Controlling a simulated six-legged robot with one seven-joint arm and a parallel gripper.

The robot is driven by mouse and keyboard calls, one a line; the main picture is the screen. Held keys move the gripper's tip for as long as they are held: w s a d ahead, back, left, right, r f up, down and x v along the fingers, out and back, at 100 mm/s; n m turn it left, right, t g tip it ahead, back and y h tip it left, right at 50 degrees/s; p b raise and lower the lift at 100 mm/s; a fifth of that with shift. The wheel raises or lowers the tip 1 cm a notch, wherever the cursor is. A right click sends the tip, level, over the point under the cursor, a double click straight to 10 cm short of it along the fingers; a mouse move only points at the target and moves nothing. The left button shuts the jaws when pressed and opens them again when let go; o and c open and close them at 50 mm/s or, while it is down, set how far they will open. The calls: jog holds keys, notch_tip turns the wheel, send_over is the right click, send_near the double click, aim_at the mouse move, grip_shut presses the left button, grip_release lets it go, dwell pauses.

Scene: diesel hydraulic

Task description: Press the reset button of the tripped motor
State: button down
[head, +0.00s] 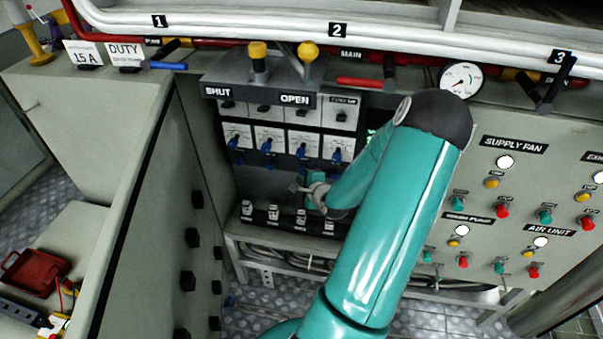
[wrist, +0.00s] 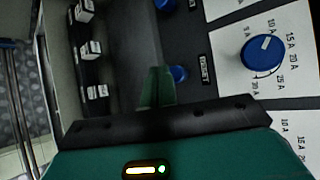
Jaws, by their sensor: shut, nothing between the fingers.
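The overload panel (head: 268,182) in the head view has a row of white dial cards with blue knobs (head: 267,146). In the wrist view one large blue knob (wrist: 262,52) sits on a card marked in amps. Below the cards are small round blue buttons, one at the top (wrist: 165,4) and one (wrist: 179,73) right beside my fingertips, with a small label next to it. My gripper (wrist: 158,85) is shut and empty, its green fingers partly covering that nearer button. I cannot tell whether they touch. My gripper also shows in the head view (head: 296,187). Which motor is tripped cannot be read.
White rocker switches (wrist: 91,48) line the ledge below the buttons; they also show in the head view (head: 273,213). Yellow-knobbed levers (head: 308,52) stand above. A panel with coloured buttons (head: 502,211) is at right. My arm hides part of the panel's right side.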

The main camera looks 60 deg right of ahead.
jog(key=shift+d, duration=0.1)
jog(key=shift+w+d, duration=0.15)
jog(key=shift+d, duration=0.15)
jog(key=shift+w+d, duration=0.2)
jog(key=shift+d, duration=0.25)
dwell(0.8)
jog(key=shift+a, duration=0.1)
jog(key=shift+s+a, duration=0.4)
jog(key=shift+a, duration=0.35)
jog(key=shift+s+a, duration=0.35)
jog(key=shift+a, duration=0.4)
jog(key=shift+s+a, duration=0.3)
jog(key=shift+a, duration=0.5)
jog(key=shift+s+a, duration=0.35)
jog(key=shift+a, duration=0.4)
jog(key=shift+w, duration=0.1)
